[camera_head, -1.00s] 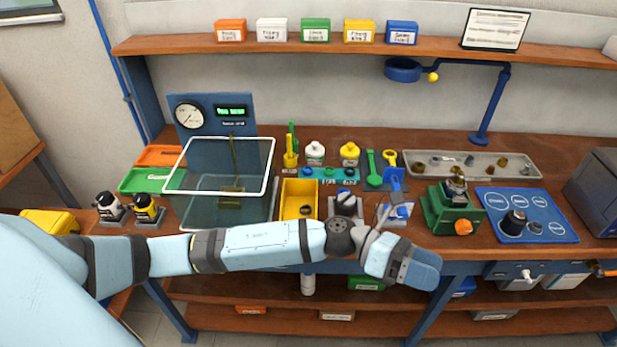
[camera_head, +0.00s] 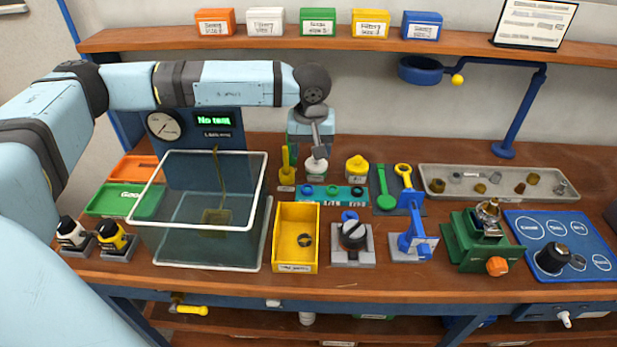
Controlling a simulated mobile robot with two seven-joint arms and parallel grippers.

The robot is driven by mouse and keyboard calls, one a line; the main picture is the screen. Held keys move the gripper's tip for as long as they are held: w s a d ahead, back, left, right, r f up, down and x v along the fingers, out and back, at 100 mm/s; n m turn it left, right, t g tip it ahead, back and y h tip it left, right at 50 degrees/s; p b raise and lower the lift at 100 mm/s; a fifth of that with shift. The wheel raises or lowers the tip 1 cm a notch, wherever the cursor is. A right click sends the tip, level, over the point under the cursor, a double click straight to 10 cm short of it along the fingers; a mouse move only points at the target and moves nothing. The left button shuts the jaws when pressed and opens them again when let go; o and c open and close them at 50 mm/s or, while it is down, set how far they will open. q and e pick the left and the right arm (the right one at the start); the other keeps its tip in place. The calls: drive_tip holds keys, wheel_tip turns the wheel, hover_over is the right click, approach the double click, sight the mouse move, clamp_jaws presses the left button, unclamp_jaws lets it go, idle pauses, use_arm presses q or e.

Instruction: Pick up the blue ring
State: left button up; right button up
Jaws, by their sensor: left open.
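Small rings lie on a teal strip (camera_head: 320,199) at the middle of the bench. The one at its left end looks like a blue ring (camera_head: 308,191); the ring colours are hard to tell apart at this size. My left gripper (camera_head: 318,150) is open and points down behind the strip, over or just behind the white-topped bottle (camera_head: 317,172). It is apart from the rings and holds nothing that I can see. My right gripper is not in view.
A yellow bin (camera_head: 283,222), a grey fixture (camera_head: 366,257) and a blue stand (camera_head: 403,240) are in front. A glass tank (camera_head: 163,245) stands left.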

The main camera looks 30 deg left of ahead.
use_arm(q)
hover_over(307, 189)
drive_tip(key=d, duration=0.1)
wheel_tip(307, 189, down, 8)
drive_tip(key=shift+s+r, duration=0.1)
drive_tip(key=shift+r, duration=0.05)
drive_tip(key=shift+a+f+p, duration=0.1)
drive_tip(key=shift+f+p, duration=0.25)
drive_tip(key=shift+f, duration=0.15)
drive_tip(key=f, duration=0.3)
drive_tip(key=shift+a+f+p, duration=0.3)
drive_tip(key=shift+f, duration=0.55)
drive_tip(key=c, duration=1)
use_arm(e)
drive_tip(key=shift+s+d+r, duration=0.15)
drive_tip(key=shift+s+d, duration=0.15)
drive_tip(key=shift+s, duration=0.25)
